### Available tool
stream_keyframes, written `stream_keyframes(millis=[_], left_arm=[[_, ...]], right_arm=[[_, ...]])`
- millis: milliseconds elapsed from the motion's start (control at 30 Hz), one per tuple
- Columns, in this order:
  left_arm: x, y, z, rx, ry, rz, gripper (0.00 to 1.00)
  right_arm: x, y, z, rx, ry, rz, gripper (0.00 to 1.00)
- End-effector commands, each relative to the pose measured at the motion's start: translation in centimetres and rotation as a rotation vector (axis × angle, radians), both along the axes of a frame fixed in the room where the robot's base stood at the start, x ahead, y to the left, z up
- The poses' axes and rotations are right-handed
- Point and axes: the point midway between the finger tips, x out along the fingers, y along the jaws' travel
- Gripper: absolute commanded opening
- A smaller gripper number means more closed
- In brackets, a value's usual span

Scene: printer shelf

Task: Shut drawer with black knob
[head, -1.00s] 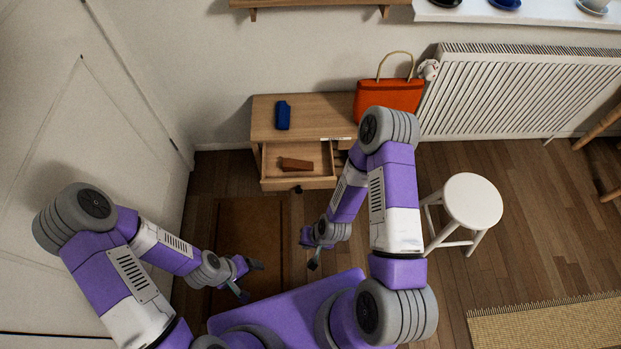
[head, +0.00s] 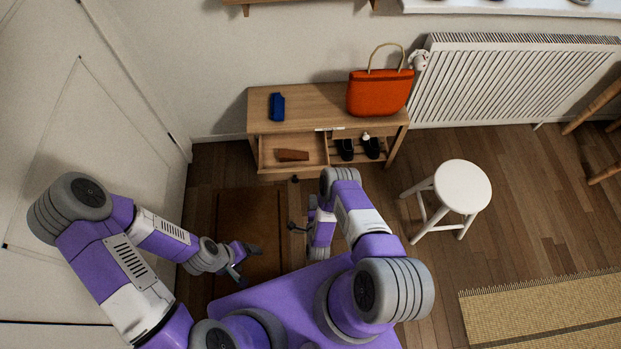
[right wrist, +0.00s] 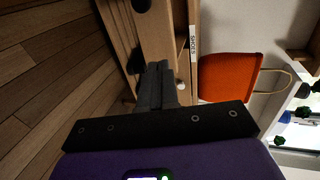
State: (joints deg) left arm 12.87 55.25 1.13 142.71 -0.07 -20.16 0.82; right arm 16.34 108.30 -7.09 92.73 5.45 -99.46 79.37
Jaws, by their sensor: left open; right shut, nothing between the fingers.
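The wooden drawer (head: 311,168) sticks out of the left half of the bench and is open, with a brown block-like item (head: 292,155) inside. Its black knob (head: 295,180) is on the front face. My right gripper (head: 295,226) is shut and empty, in front of the drawer and below the knob in the head view, apart from it. In the right wrist view, the shut fingers (right wrist: 156,82) point towards the bench, and a dark round thing, probably the knob, shows at the top edge. My left gripper (head: 248,261) is open and empty, low over the brown mat.
The bench (head: 310,105) carries a blue item (head: 277,106) and an orange bag (head: 380,93). Black shoes (head: 371,147) stand in the compartment right of the drawer. A white stool (head: 462,187) stands to the right. A door is at the left; floor before the bench is clear.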

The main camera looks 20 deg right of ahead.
Motion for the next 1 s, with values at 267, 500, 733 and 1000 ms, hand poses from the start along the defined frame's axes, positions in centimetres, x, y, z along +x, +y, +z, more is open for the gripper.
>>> stream_keyframes(millis=[267, 500, 733, 1000], left_arm=[[0.0, 0.0, -2.8, 0.000, 0.000, 0.000, 0.76], [0.0, 0.0, -4.3, 0.000, 0.000, 0.000, 0.76], [0.0, 0.0, -4.7, 0.000, 0.000, 0.000, 0.76], [0.0, 0.0, -4.7, 0.000, 0.000, 0.000, 0.76]], right_arm=[[5.7, -1.6, -2.1, -0.004, -0.004, 0.002, 0.00], [9.5, -2.7, -2.5, -0.002, -0.001, 0.003, 0.00], [10.8, -3.1, -2.4, -0.001, 0.002, 0.002, 0.00], [10.9, -3.1, -2.3, -0.002, 0.003, 0.002, 0.00]])
